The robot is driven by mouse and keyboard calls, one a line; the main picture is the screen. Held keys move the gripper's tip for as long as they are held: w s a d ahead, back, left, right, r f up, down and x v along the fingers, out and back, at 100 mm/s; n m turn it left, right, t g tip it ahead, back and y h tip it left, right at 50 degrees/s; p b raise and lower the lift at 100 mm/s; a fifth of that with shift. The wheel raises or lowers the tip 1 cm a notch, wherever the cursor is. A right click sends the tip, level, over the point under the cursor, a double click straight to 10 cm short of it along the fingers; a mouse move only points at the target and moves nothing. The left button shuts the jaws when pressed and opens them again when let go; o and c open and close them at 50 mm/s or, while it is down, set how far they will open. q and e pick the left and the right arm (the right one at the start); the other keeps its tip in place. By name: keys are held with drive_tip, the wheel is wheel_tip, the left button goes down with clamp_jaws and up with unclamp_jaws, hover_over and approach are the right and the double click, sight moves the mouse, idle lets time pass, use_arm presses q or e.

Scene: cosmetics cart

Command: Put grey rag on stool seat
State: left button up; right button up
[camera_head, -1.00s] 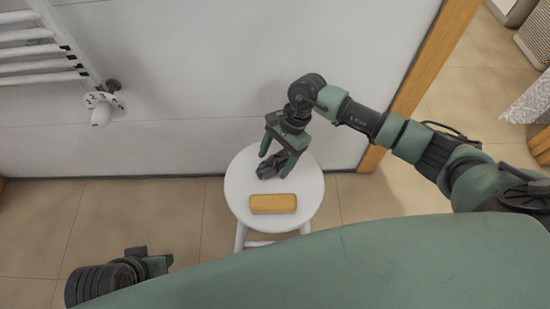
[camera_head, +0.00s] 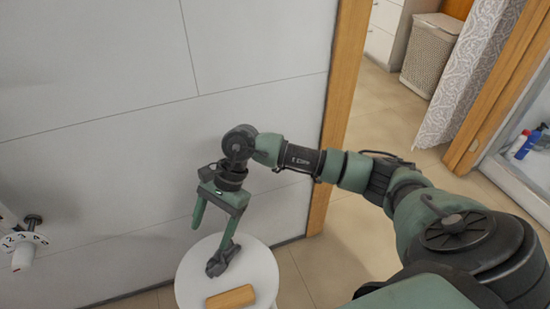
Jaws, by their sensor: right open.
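The white round stool seat (camera_head: 257,268) stands near the wall at the lower middle of the head view. The crumpled dark grey rag (camera_head: 217,266) lies on the seat, left of its middle. My right gripper (camera_head: 211,238) is open above the seat, with its fingers spread and pointing down. One finger reaches down to the rag in the picture; whether it touches the rag I cannot tell. Nothing is held between the fingers. My left gripper is not in view.
A wooden block (camera_head: 231,297) lies on the front of the seat. A white wall is close behind the stool, with a wooden door frame (camera_head: 337,110) to the right. A wicker basket (camera_head: 430,52) stands far right.

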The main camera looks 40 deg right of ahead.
drive_tip(key=s+a+r+m+t+y, duration=0.2)
drive_tip(key=a+r+m+y, duration=0.35)
drive_tip(key=a, duration=0.75)
drive_tip(key=w+r+m+t+y, duration=0.3)
drive_tip(key=r+m+t, duration=0.3)
drive_tip(key=r+m, duration=0.15)
drive_tip(key=w+r+m+t+y, duration=0.2)
drive_tip(key=w+r+m+t, duration=0.1)
drive_tip(key=r+m+t, duration=0.4)
drive_tip(key=w+d+f+m+t+h, duration=0.15)
drive_tip(key=d+f+m+h, duration=0.25)
drive_tip(key=d+m+h, duration=0.6)
drive_tip(key=d+f+m+t+h, duration=0.3)
drive_tip(key=d+f+m+h, duration=0.15)
drive_tip(key=m, duration=0.95)
drive_tip(key=s+d+f+m+g+h, duration=0.3)
drive_tip(key=s+d+f+m+g, duration=0.1)
drive_tip(key=d+f+m, duration=0.15)
drive_tip(key=s+f+m+g, duration=0.3)
drive_tip(key=s+f+g, duration=0.2)
drive_tip(key=s, duration=0.5)
drive_tip(key=s+f+m+g, duration=0.4)
drive_tip(key=s+f+g, duration=0.2)
drive_tip(key=s+f, duration=0.3)
drive_tip(key=shift+s+y, duration=0.4)
drive_tip(key=shift+s, duration=0.7)
drive_tip(key=shift+s+d, duration=0.1)
drive_tip(key=shift+d, duration=0.05)
